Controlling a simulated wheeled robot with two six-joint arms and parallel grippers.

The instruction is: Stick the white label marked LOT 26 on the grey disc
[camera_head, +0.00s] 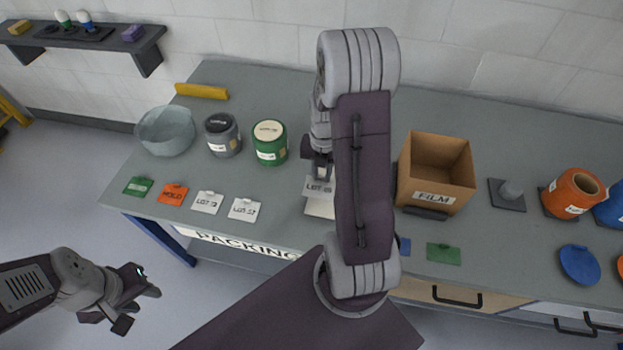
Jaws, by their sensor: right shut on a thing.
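My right gripper (321,172) is shut on a white label (319,187), held near the middle of the table. Its print seems to begin with LOT; the number is too small to read surely. A second white surface (320,208) shows just below it; I cannot tell whether it is another card. I make out no separate grey disc; my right arm hides part of the table. A grey can (222,138) with a round dark top stands to the left of the gripper. My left gripper (138,307) is open and empty, out beyond the table's front left.
White cards (207,202) (244,209), an orange card (173,194) and a green card (138,187) lie along the front edge. A green can (270,142) and glass bowl (166,131) stand behind. A FILM box (437,170) and blue disc (580,264) are right.

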